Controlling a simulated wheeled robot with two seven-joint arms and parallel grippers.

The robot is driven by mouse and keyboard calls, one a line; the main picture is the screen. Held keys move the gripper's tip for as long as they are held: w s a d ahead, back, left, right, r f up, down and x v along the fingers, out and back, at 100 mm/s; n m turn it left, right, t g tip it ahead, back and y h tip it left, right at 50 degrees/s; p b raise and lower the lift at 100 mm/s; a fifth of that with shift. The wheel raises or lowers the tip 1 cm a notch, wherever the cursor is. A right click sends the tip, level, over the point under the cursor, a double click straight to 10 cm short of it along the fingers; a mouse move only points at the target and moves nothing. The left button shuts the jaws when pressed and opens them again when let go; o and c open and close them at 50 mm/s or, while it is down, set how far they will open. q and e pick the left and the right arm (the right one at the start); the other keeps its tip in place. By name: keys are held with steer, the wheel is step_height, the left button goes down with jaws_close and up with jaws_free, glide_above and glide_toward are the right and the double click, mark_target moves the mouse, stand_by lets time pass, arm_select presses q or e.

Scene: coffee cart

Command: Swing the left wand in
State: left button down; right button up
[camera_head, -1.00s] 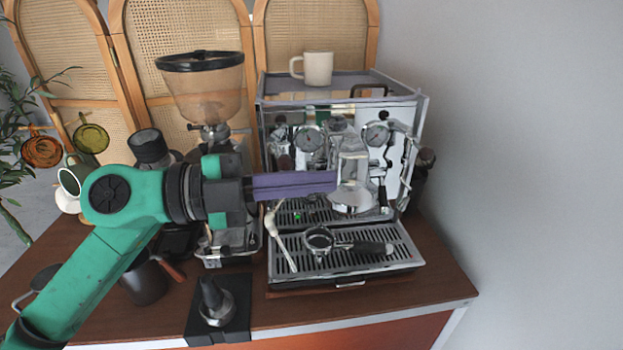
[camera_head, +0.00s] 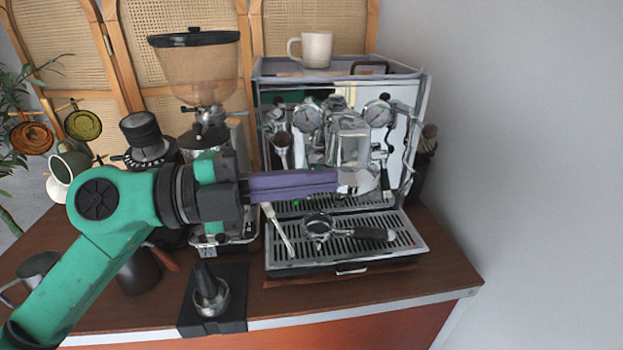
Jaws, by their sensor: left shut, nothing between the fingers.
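The left wand (camera_head: 279,232) is a thin pale rod at the left front of the chrome espresso machine (camera_head: 405,150). It slants down and to the right, with its tip over the left part of the drip tray (camera_head: 390,258). Its upper end is hidden behind my left gripper. My left gripper (camera_head: 336,181) has purple fingers, shut and empty, pointing right across the machine's front. The fingers overlap the wand's top in the picture; I cannot tell whether they touch it. My right gripper is not in view.
A portafilter (camera_head: 318,228) lies on the drip tray. A grinder (camera_head: 200,75) stands left of the machine, behind my arm. A cream mug (camera_head: 316,50) sits on the machine. The counter's right front is clear.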

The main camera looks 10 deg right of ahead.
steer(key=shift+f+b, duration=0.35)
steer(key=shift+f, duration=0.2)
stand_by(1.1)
